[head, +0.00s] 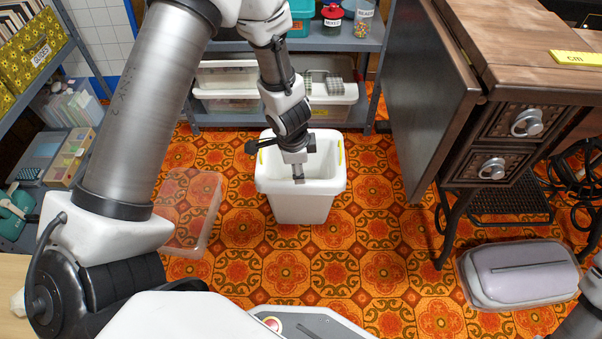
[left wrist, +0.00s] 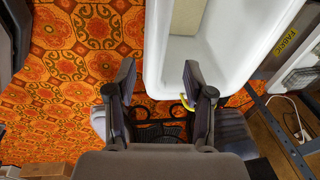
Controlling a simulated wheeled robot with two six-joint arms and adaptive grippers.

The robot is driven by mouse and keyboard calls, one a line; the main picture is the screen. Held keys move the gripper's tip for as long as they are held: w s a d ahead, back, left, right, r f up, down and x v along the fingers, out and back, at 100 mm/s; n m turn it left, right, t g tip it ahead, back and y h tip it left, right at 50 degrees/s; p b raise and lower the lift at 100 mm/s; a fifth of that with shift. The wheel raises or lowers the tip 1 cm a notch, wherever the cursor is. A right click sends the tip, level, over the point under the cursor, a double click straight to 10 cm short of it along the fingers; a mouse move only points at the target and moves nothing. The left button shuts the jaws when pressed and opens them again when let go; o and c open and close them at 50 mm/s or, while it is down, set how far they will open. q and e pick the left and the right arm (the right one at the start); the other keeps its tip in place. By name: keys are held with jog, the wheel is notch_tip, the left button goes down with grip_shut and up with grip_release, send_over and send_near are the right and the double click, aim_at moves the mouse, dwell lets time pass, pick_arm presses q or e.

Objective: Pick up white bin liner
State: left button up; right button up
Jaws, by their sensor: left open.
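A white open-topped bin liner (head: 301,208) stands upright on the patterned floor, with yellow marks at its left and right rims. It also shows in the left wrist view (left wrist: 230,55), filling the upper right. My left gripper (head: 297,175) is over the liner's opening, pointing down. In the left wrist view its two fingers (left wrist: 160,78) are apart with nothing held between them; the right finger overlaps the liner and the left finger is just left of its edge. I cannot tell whether the fingertips touch the liner. My right gripper is out of view.
A clear plastic box (head: 190,212) lies left of the liner. A metal shelf (head: 225,117) with tubs stands behind it. The wooden treadle table (head: 430,110) is to the right, with a grey-lilac case (head: 522,272) on the floor before it. Floor in front of the liner is clear.

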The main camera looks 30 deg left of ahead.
pick_arm(q)
jog(key=f+b, duration=0.1)
jog(key=f, duration=0.1)
jog(key=f+b, duration=0.1)
jog(key=f, duration=0.1)
jog(key=w+f+b, duration=0.1)
jog(key=f, duration=0.1)
jog(key=shift+d+f+b, duration=0.25)
jog(key=shift+f+b, duration=0.05)
jog(key=shift+r, duration=0.15)
